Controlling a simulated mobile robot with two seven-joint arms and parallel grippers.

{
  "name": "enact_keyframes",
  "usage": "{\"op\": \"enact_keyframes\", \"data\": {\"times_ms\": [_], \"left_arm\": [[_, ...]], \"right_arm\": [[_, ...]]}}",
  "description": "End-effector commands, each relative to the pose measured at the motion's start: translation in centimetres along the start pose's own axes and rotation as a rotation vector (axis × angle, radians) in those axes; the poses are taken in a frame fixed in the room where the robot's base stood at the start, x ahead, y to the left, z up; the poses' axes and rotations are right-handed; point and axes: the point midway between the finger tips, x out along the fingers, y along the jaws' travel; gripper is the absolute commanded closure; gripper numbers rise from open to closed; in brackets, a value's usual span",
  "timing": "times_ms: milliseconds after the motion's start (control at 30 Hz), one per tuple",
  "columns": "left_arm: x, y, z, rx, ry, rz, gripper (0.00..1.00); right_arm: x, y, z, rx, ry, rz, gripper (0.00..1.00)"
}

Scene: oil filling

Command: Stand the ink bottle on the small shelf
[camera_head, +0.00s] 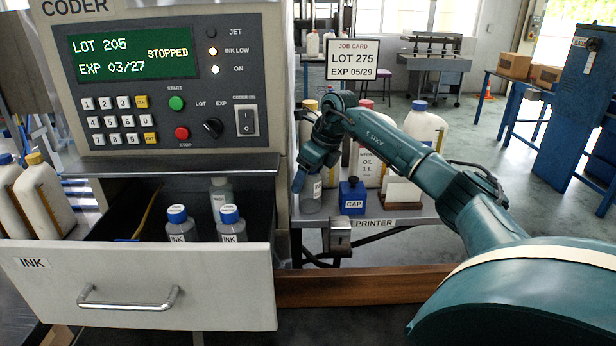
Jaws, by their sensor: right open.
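A small grey bottle (311,198) with a white label, like the ink bottles, stands upright on the small metal shelf (415,216) right of the coder. My right gripper (299,183) points down at the bottle's upper left; its jaws are open. The gripper and wrist hide the bottle's top, and I cannot tell whether they touch it. Two blue-capped bottles marked INK, one at the left (178,226) and one at the right (231,225), stand in the open drawer (165,275). My left gripper is not in view.
A paler bottle (221,195) stands behind them in the drawer. The coder (168,85) reads LOT 205, EXP 03/27, STOPPED; the job card (352,60) reads LOT 275, EXP 05/29.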

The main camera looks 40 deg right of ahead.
Motion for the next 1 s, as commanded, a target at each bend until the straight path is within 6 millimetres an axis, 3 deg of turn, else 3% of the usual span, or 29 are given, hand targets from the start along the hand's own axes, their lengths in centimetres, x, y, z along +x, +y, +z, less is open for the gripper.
{"op": "enact_keyframes", "data": {"times_ms": [500, 700, 1000], "left_arm": [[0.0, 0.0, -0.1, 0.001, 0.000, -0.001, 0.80], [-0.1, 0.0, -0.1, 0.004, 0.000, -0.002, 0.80], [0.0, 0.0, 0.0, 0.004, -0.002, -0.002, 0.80]], "right_arm": [[-10.0, -0.1, 0.1, 0.001, -0.004, -0.002, 0.29], [-11.6, 0.0, 0.0, 0.000, -0.002, -0.001, 0.29], [-11.7, 0.0, 0.0, 0.000, -0.002, -0.001, 0.29]]}}
